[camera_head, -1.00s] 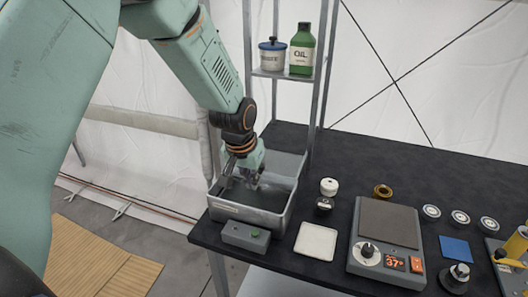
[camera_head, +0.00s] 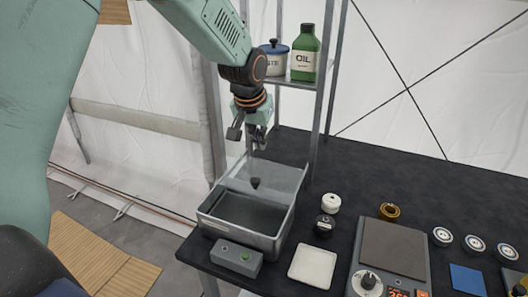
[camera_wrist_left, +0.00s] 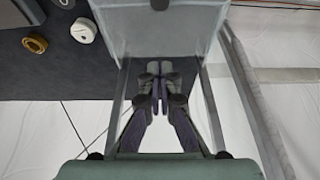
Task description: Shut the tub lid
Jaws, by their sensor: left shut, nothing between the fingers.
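The grey metal tub (camera_head: 262,242) stands at the left end of the dark table, its inside visible from above. Its translucent lid (camera_head: 284,181) stands raised and tilted at the tub's back side, with a small dark knob (camera_head: 255,183). My left gripper (camera_head: 251,147) is shut and empty, pointing down by the lid's upper edge. In the left wrist view the shut fingers (camera_wrist_left: 160,88) show just beyond the edge of the lid (camera_wrist_left: 158,32); I cannot tell whether they touch it. My right gripper is not in view.
A white pad (camera_head: 313,266), a white round piece (camera_head: 330,203) and a scale (camera_head: 392,250) stand to the right. Shelf posts (camera_head: 326,90) rise behind, close to my left arm.

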